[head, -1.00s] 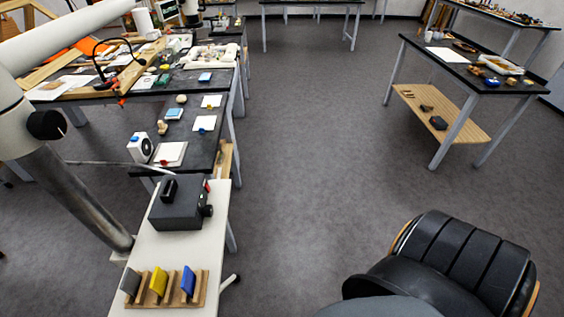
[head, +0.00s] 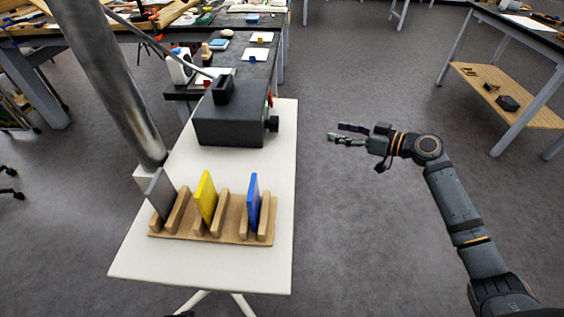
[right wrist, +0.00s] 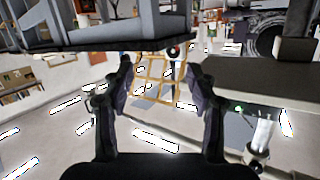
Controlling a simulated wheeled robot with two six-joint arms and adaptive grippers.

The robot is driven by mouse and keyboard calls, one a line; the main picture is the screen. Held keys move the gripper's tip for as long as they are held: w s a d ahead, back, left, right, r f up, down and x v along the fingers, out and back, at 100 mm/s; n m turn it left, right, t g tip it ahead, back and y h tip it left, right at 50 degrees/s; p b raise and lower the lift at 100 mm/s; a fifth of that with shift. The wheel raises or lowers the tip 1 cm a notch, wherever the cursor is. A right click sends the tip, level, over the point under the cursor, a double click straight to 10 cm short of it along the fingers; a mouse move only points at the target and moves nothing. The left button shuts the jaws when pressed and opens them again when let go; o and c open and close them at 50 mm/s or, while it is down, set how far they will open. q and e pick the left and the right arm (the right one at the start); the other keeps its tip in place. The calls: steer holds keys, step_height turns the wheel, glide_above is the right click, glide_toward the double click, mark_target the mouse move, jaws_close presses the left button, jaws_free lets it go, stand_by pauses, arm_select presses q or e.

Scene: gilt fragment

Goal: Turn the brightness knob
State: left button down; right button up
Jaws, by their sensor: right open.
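A dark grey box (head: 228,127) stands on the white table, with a black slotted block on top and a small red part on its right side. A black round knob (head: 272,124) sticks out of the box's right side; I take it as the brightness knob. My right gripper (head: 335,133) is to the right of the knob, past the table edge, with a clear gap between. Its two fingers are apart, empty and point left toward the box. The right wrist view shows the open fingers (right wrist: 160,70) too. My left gripper is out of view.
A wooden rack (head: 232,232) with grey, yellow and blue plates stands at the front of the white table (head: 200,270). A slanted metal pole stands at its left. A dark bench with small objects lies behind. Open floor lies right of the table.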

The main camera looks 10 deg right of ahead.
steer(key=s+a+r+n+g+y+b, duration=0.2)
steer(key=s+a+r+n+y, duration=0.1)
steer(key=s+a+r+n, duration=0.1)
steer(key=n+g+y+b, duration=0.2)
steer(key=n+g+y, duration=0.1)
steer(key=n+g, duration=0.15)
glide_toward(283, 136)
step_height(283, 136, up, 3)
steer(key=shift+n+t, duration=0.35)
steer(key=p+x, duration=0.1)
steer(key=x, duration=0.9)
steer(key=shift+s+p, duration=0.1)
steer(key=shift+p, duration=0.2)
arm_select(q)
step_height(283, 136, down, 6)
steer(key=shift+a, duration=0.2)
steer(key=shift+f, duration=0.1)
arm_select(e)
steer(key=shift+c, duration=0.2)
steer(key=c, duration=1.1)
